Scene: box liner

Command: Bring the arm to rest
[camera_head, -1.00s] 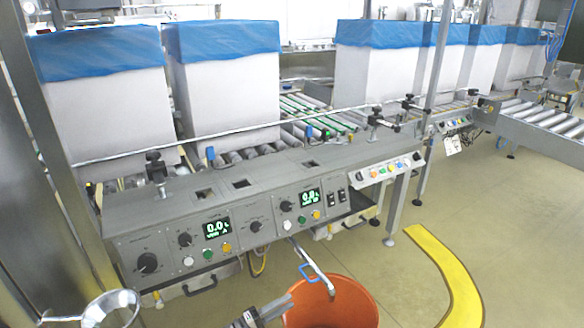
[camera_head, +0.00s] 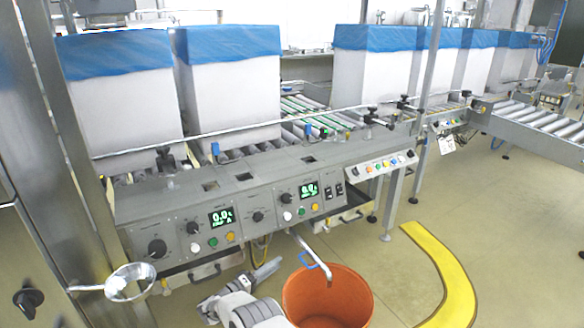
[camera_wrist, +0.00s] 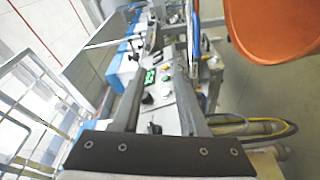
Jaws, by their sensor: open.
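My gripper (camera_head: 264,269) shows low in the head view, left of an orange bucket (camera_head: 328,297) and in front of the grey control console (camera_head: 250,185). In the wrist view, the two dark fingers of my gripper (camera_wrist: 160,66) stand apart with nothing held between them. The console's panel (camera_wrist: 163,90) shows beyond and between the fingers, turned sideways. The orange bucket (camera_wrist: 272,28) is at the upper right there, apart from the fingers.
Tall white boxes with blue liners (camera_head: 232,90) stand on the roller conveyor behind the console. A bent metal pipe (camera_head: 312,255) reaches over the bucket. A metal ladle-like bowl (camera_head: 130,283) is at the lower left. Open floor and a yellow curved strip (camera_head: 445,265) lie right.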

